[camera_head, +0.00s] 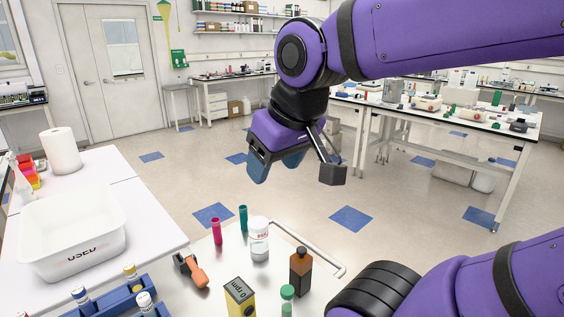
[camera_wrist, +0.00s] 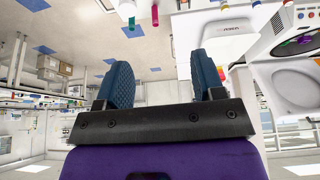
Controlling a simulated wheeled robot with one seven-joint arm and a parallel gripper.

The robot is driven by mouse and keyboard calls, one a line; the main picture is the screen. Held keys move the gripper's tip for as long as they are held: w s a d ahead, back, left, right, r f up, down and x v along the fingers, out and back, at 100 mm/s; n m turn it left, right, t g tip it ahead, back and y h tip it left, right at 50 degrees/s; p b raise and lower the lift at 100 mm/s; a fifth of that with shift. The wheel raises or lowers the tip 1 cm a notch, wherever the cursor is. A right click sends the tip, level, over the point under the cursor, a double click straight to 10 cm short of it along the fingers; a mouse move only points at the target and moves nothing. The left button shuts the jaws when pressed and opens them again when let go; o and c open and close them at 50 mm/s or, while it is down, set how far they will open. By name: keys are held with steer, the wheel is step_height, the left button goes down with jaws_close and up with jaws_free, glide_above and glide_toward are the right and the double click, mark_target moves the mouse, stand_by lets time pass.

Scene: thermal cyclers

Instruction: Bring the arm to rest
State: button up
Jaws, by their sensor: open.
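My purple arm reaches in from the upper right in the head view, and my gripper (camera_head: 290,172) hangs in the air past the small table with bottles. In the wrist view my gripper (camera_wrist: 160,85) shows two blue ribbed fingers spread wide apart, with nothing between them. It touches nothing that I can see. My elbow and another purple part of me fill the lower right of the head view.
Below stands a table with a pink tube (camera_head: 217,231), a teal tube (camera_head: 243,218), a white jar (camera_head: 259,240), a brown bottle (camera_head: 300,270) and an orange-handled tool (camera_head: 194,270). A white bin (camera_head: 75,240) sits on the left bench. Open floor lies beyond.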

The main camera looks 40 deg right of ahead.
steer(key=shift+s+d+r, duration=0.1)
steer(key=shift+s, duration=0.65)
stand_by(0.8)
